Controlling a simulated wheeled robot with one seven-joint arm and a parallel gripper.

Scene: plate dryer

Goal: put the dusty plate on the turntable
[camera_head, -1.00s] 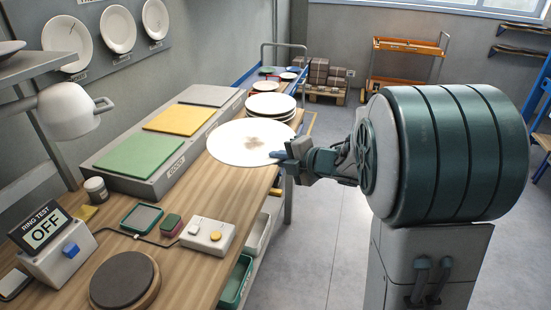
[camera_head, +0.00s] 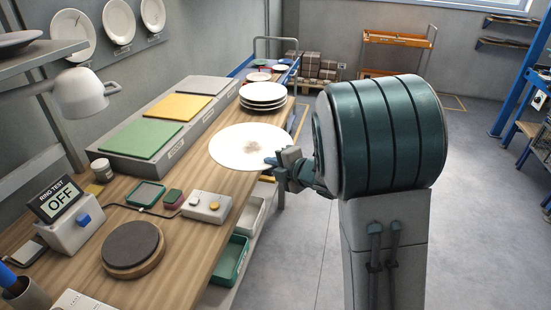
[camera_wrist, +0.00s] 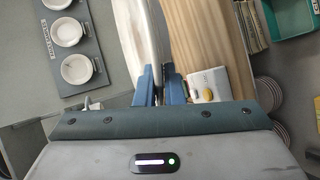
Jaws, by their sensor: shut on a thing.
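The dusty plate (camera_head: 240,146) is white with a brownish smudge near its middle. My gripper (camera_head: 275,161) is shut on its right rim and holds it roughly level above the bench's right edge. In the wrist view the plate (camera_wrist: 146,35) shows nearly edge-on between the blue fingers of my gripper (camera_wrist: 159,85). The turntable (camera_head: 131,244) is a round dark grey disc on a wooden base near the front of the bench. It is bare and stands to the lower left of the plate.
A control box (camera_head: 207,206) with buttons, a green tray (camera_head: 146,193) and the ring test box (camera_head: 70,222) reading OFF stand around the turntable. A plate stack (camera_head: 263,95) is behind. A grey block with green (camera_head: 141,138) and yellow pads lies along the wall.

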